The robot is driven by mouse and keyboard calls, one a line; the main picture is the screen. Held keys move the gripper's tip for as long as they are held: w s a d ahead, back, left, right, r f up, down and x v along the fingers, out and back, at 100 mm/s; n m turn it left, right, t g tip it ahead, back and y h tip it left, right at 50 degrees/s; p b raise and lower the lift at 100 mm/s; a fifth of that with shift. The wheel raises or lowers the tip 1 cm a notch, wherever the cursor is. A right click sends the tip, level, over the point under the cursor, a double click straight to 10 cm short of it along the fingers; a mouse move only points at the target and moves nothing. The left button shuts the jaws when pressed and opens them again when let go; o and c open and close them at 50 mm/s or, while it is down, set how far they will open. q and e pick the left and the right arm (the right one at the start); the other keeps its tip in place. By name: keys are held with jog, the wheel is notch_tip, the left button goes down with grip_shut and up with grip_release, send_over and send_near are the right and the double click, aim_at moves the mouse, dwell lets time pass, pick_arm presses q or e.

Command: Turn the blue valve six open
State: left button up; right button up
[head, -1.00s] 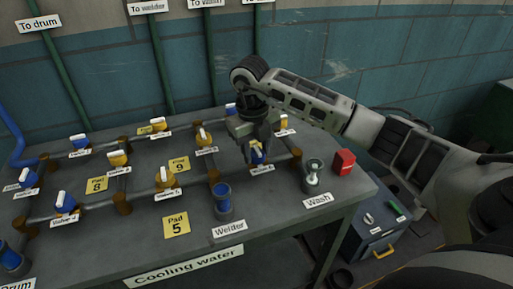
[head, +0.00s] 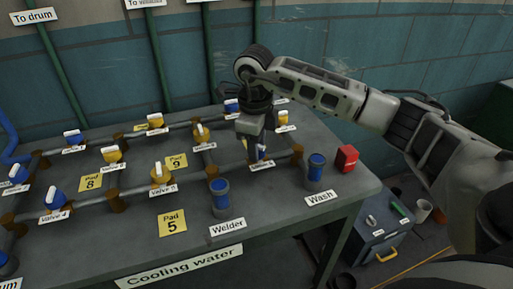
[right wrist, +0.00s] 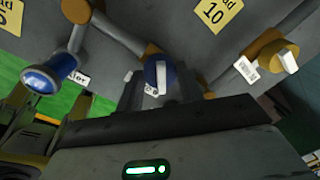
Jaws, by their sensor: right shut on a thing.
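A blue valve (head: 259,153) with a white handle sits on the pipe at the right of the bench, behind the Welder and Wash sight cups. My right gripper (head: 254,150) points down over it and partly hides it. In the right wrist view the blue valve (right wrist: 153,72) shows its white handle between the fingers, and my right gripper (right wrist: 160,88) is shut on it. The Wash cup (head: 316,167) and the Welder cup (head: 220,193) both show blue. My left gripper is not in view.
More blue and yellow valves stand along the pipes, such as a yellow valve (head: 160,174) and a blue valve (head: 55,198). A red box (head: 346,158) stands near the bench's right edge. A grey cabinet (head: 375,243) stands on the floor to the right.

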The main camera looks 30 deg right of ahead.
aim_at(260, 151)
jog(key=n+b, duration=0.2)
jog(key=n, duration=0.3)
jog(key=shift+n+t, duration=0.3)
jog(key=shift+d+n+b, duration=0.1)
jog(key=shift+n+b, duration=0.3)
jog(key=shift+n, duration=0.7)
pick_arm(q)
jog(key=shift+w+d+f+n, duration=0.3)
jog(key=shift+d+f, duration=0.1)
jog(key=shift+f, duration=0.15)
pick_arm(e)
jog(key=shift+n+y, duration=0.3)
jog(key=shift+n, duration=0.7)
pick_arm(q)
jog(key=shift+b, duration=0.3)
pick_arm(e)
jog(key=shift+r, duration=0.1)
jog(key=o, duration=1)
pick_arm(q)
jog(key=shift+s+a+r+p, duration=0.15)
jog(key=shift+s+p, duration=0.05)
jog(key=shift+p, duration=0.5)
pick_arm(e)
notch_tip(260, 151, up, 16)
jog(key=s, duration=0.1)
jog(key=shift+s, duration=0.15)
